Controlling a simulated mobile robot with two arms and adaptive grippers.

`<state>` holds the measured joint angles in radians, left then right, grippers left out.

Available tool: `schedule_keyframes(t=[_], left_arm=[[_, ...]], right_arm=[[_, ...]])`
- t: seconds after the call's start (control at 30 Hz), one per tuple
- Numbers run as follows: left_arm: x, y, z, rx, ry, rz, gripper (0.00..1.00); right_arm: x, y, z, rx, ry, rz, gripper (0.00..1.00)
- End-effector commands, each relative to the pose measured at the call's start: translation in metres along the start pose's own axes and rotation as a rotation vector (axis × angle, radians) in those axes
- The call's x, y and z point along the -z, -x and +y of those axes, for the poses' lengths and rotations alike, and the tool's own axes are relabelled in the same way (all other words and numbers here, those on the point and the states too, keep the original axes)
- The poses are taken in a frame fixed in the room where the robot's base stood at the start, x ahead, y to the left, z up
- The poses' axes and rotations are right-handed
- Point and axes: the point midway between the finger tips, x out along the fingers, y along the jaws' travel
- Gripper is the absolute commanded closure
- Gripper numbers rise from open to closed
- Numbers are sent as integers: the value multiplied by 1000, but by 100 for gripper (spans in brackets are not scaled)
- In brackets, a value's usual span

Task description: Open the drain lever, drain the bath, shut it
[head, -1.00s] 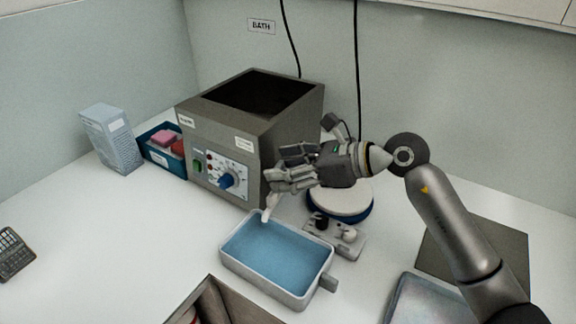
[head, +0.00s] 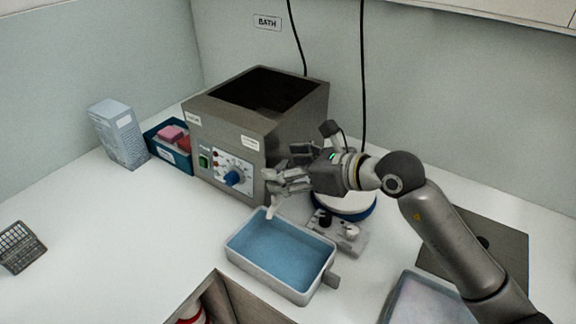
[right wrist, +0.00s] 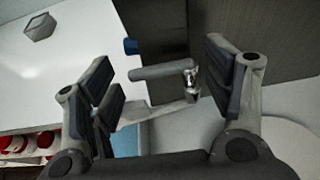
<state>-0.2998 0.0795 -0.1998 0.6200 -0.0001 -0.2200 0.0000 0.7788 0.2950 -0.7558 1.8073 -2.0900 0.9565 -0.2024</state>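The bath (head: 221,141) is a grey box with a dark open top, at the back of the bench; its liquid is not visible. A pale spout (head: 272,211) comes from its side, over the near tray. The drain lever (right wrist: 160,73), a grey rounded bar, shows in the right wrist view with the spout (right wrist: 155,116) behind it. My right gripper (head: 270,183) is open beside the bath. In the right wrist view its fingers (right wrist: 163,70) stand on both sides of the lever, apparently apart from it. My left gripper is out of view.
A white tray (head: 247,266) of blue liquid lies under the spout.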

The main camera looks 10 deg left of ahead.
Motion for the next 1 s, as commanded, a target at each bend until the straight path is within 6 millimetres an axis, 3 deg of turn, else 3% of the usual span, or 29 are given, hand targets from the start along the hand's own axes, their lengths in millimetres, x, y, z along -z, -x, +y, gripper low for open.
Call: schedule_keyframes(t=[0.33, 0.47, 1.0], left_arm=[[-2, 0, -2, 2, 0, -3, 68], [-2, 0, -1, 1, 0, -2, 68], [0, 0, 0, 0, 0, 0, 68]], right_arm=[[0, 1, 0, -1, 1, -1, 20], [0, 11, -1, 2, 1, 0, 20], [1, 107, -1, 1, 0, 1, 20]])
